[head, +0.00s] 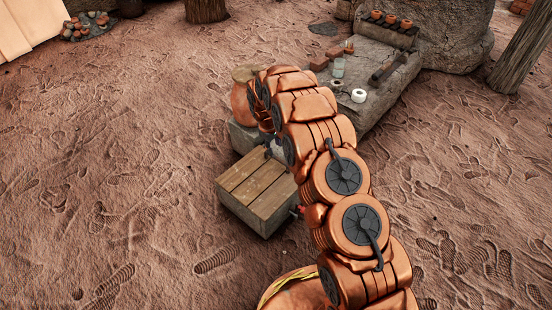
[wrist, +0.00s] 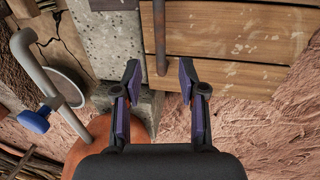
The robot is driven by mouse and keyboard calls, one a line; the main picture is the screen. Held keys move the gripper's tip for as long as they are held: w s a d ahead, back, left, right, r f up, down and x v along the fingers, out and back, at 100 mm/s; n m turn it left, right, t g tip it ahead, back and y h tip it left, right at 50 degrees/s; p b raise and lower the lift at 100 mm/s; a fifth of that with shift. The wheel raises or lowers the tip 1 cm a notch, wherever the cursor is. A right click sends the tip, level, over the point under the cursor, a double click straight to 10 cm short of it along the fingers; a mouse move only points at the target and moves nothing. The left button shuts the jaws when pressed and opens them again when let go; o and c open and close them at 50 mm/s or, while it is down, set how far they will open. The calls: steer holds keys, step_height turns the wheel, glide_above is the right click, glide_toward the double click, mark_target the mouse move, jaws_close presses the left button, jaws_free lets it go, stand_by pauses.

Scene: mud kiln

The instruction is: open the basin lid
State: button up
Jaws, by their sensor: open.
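The basin lid (head: 255,188), of wooden planks, lies flat and closed on a grey stone basin (head: 247,217) left of my arm in the head view. In the wrist view the lid (wrist: 235,35) fills the upper right. A dark rusty bar (wrist: 160,35), seemingly the lid's handle, runs down over the lid's edge. My gripper (wrist: 160,82) is open, one purple-padded finger on each side of the bar's lower end, with gaps visible on both sides. Whether the bar lies at fingertip depth I cannot tell. In the head view my arm mostly hides the gripper.
A grey pipe (wrist: 30,62) with a blue tap knob (wrist: 35,120) stands left of my gripper. A clay pot (head: 243,98) stands behind the basin. A stone bench (head: 375,75) with tools lies at the back right. Sandy ground left of the basin is clear.

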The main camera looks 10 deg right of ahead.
mark_target(277, 158)
steer(key=f, duration=0.2)
steer(key=f+b, duration=0.1)
steer(key=f, duration=0.1)
steer(key=d+f+b, duration=0.1)
steer(key=f, duration=0.2)
steer(key=shift+w, duration=0.4)
jaws_close()
